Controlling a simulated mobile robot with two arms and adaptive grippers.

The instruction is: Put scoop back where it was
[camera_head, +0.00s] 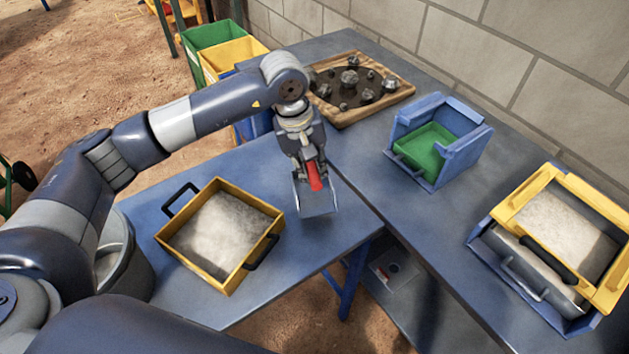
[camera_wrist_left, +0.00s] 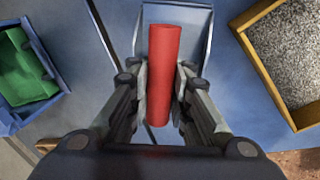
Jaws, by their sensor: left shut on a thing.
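The scoop has a red handle (camera_wrist_left: 162,75) and a grey metal pan (camera_head: 317,199). My left gripper (camera_head: 313,172) is shut on the red handle, and the pan hangs below it, over the blue table near its inner corner. In the left wrist view the handle sits between the two fingers (camera_wrist_left: 160,95), with the pan (camera_wrist_left: 200,22) beyond it. I cannot tell whether the pan touches the table. The right gripper does not show.
A yellow tray (camera_head: 231,284) of pale gravel stands left of the scoop. A wooden-framed tray (camera_head: 402,82) of dark rocks lies behind. A blue box with a green insert (camera_head: 466,160) and a yellow-framed box (camera_head: 522,193) of pale material stand at right. Bare blue tabletop (camera_head: 345,160) surrounds the scoop.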

